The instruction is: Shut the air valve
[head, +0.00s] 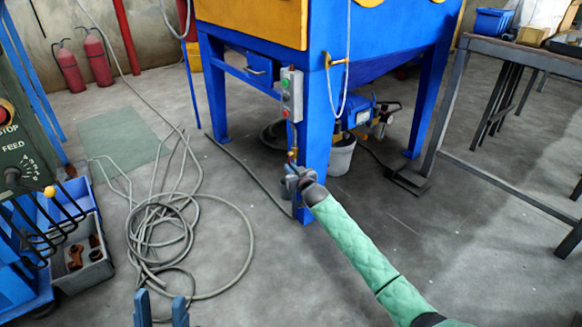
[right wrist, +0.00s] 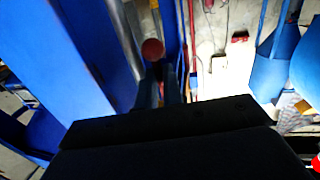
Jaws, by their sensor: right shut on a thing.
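The air valve is on the front leg (head: 305,135) of the blue blasting cabinet, mostly hidden behind my right gripper in the head view. In the right wrist view a round red piece (right wrist: 153,49), which looks like the valve's handle, shows at the fingertips. My right gripper (head: 292,172) is at the lower part of the leg, its fingers (right wrist: 159,84) close together on this piece. How far the valve is turned cannot be told. My left gripper (head: 161,309) is open and empty at the bottom edge of the head view, far from the valve.
A control box (head: 291,95) with buttons hangs on the leg above my right gripper. A grey bucket (head: 342,155) stands behind the leg. A coiled hose (head: 160,235) lies on the floor at left. A steel table (head: 525,55) stands at right.

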